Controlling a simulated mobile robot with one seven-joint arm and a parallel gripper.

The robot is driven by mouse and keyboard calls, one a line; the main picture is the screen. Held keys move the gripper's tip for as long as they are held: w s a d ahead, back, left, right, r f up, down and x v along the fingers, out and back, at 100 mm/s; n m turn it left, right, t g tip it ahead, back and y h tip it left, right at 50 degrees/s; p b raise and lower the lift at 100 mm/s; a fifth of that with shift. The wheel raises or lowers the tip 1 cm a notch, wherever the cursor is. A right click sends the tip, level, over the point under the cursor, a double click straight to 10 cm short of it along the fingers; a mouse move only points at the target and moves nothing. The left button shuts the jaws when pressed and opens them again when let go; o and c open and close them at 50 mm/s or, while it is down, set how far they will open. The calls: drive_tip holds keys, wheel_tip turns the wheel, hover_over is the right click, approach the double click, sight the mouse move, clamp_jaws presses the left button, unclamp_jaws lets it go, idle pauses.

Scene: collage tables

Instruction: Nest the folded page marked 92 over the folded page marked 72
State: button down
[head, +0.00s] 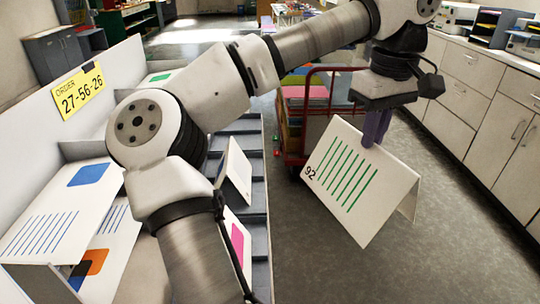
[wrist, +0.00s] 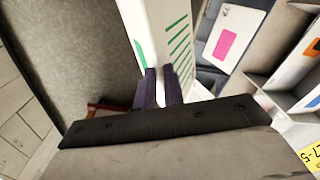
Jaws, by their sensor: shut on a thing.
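The folded page marked 92 (head: 350,190) is white with green lines, tent-shaped and tilted, held in the air above the floor. My gripper (head: 375,128) is shut on its folded top edge. In the wrist view the fingers (wrist: 158,88) pinch the same page (wrist: 158,28). I cannot read a 72 on any page. A page with a pink patch (wrist: 232,35) lies in a grey compartment in the wrist view, and its small number is unclear. In the head view that pink-patched page (head: 237,240) is partly hidden by my arm.
Grey compartments (head: 252,125) run along the left, with another white page (head: 237,170) standing in them. More folded pages (head: 65,220) lie at the left, below a yellow order sign (head: 79,90). A red cart (head: 318,105) stands behind the held page. Cabinets (head: 490,100) line the right.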

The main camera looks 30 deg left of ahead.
drive_tip(key=s+a+f+m+p, duration=0.1)
drive_tip(key=s+a+f+m, duration=0.1)
drive_tip(key=s+a, duration=0.45)
drive_tip(key=s+a+f+m+p, duration=0.1)
drive_tip(key=s+a+f, duration=0.25)
drive_tip(key=a, duration=0.65)
drive_tip(key=s+a+f+m+p, duration=0.1)
drive_tip(key=s+a+f+m, duration=0.1)
drive_tip(key=s+a, duration=0.5)
drive_tip(key=f+b, duration=0.4)
drive_tip(key=f, duration=0.1)
drive_tip(key=w+a+f+b, duration=0.1)
drive_tip(key=f+b, duration=0.3)
drive_tip(key=f, duration=0.1)
drive_tip(key=w+f+b, duration=0.1)
drive_tip(key=f+b, duration=0.3)
drive_tip(key=f, duration=0.2)
drive_tip(key=shift+a, duration=0.25)
drive_tip(key=c, duration=1.5)
unclamp_jaws()
drive_tip(key=shift+o, duration=0.2)
wheel_tip(320, 180, up, 14)
drive_tip(key=shift+w+d+b, duration=0.15)
drive_tip(key=shift+d+b, duration=0.1)
drive_tip(key=shift+b, duration=0.15)
